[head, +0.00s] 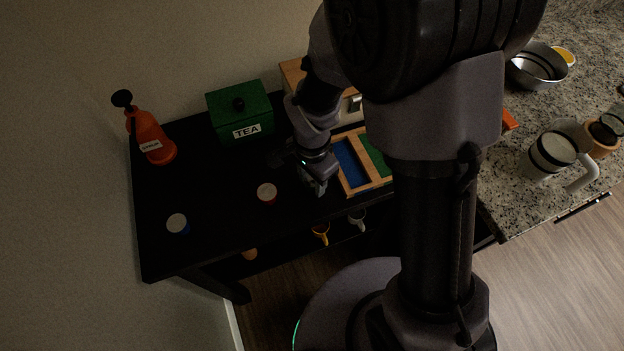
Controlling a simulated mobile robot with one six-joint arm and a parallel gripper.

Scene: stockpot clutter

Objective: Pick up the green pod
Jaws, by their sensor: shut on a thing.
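My gripper (318,189) is over the black table, just left of the wooden tray (342,181). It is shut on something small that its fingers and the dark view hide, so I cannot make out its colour. No green pod shows clearly anywhere. A white-topped pod with a red side (267,193) stands on the table to the left of my gripper. A white-topped pod with a blue side (178,224) stands further left, near the table's front left.
The tray has blue and green compartments. A green TEA box (240,112) and an orange bottle (150,138) stand at the back. Mugs (320,234) show below the table's front edge. A granite counter (505,205) with a glass jug (548,157) and metal bowl (538,66) is at right.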

